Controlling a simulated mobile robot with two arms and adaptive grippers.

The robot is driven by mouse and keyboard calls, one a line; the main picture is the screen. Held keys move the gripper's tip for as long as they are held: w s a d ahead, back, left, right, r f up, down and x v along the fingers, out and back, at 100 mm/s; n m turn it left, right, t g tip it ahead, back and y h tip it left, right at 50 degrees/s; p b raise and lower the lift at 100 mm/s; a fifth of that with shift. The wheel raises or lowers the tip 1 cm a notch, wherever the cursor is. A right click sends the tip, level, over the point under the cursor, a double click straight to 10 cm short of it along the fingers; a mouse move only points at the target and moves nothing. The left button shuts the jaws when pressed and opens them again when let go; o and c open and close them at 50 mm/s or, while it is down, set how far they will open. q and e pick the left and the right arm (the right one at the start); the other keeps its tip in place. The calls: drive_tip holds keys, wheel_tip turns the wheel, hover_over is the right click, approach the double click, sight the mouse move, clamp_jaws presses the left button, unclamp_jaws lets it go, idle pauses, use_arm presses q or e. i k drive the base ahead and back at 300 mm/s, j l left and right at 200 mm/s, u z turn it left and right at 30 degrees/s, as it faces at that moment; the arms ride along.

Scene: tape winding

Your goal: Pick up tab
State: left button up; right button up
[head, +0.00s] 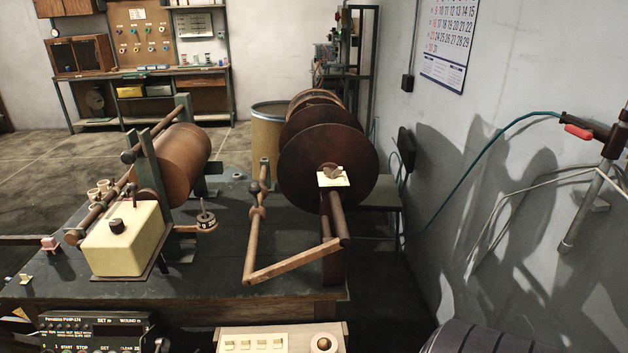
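Neither of my grippers shows in the head view. Several small cream pieces that look like tabs sit in a row on a wooden board (228,332) at the bottom centre, cut off by the lower edge. A round knob-like part (323,344) is at the board's right end. A cream tag-like piece (334,179) sits on the front of the large dark reel (310,150). A small cream piece (25,279) and a pinkish one (49,244) lie at the table's left. I cannot tell which piece is the tab.
The dark worktable (210,275) carries a brown drum (184,160), a cream box (122,240) with a dark knob and a wooden crank (290,265). A control panel (95,332) is at the bottom left. A grey wall (500,140) bounds the right.

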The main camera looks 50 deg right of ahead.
sight(26, 279)
drive_tip(key=z, duration=0.4)
drive_tip(key=l+z, duration=0.1)
drive_tip(key=z, duration=0.65)
drive_tip(key=i+z, duration=0.1)
drive_tip(key=z, duration=0.3)
drive_tip(key=u, duration=1.7)
drive_tip(key=z, duration=0.6)
drive_tip(key=i+j+z, duration=0.25)
drive_tip(key=j+z, duration=0.25)
drive_tip(key=i+j+z, duration=0.25)
drive_tip(key=j+z, duration=0.25)
drive_tip(key=j, duration=0.15)
drive_tip(key=i+j+z, duration=0.2)
drive_tip(key=j, duration=1.45)
drive_tip(key=j+z, duration=0.2)
drive_tip(key=j, duration=1.45)
